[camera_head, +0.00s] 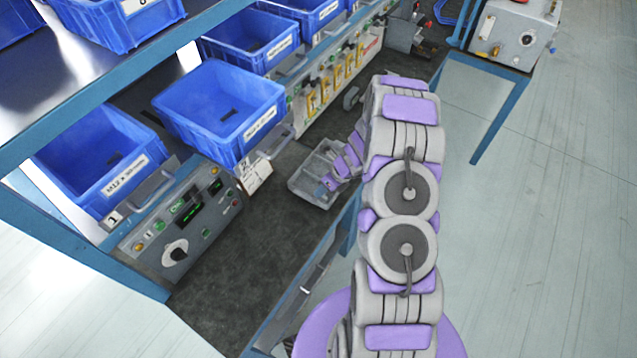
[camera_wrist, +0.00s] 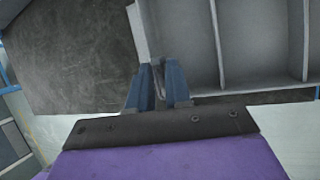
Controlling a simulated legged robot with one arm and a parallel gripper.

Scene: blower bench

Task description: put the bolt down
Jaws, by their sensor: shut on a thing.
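My gripper (camera_wrist: 159,78) shows in the wrist view as two blue fingers close together. A thin grey piece (camera_wrist: 159,92) shows between them, which I take to be the bolt, mostly hidden by the fingers. In the head view my gripper (camera_head: 332,183) is small, at the grey tray on the bench, and the bolt cannot be made out there. The grey divided tray (camera_wrist: 208,45) lies just beyond and to the right of the fingertips in the wrist view. The fingertips are by its near left corner; I cannot tell their height above it.
The grey tray (camera_head: 305,186) sits on the dark bench top (camera_head: 235,255). Blue bins (camera_head: 215,100) and a control panel (camera_head: 180,225) stand to its left. A row of switches (camera_head: 335,80) runs behind. The bench top is clear in front of the tray.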

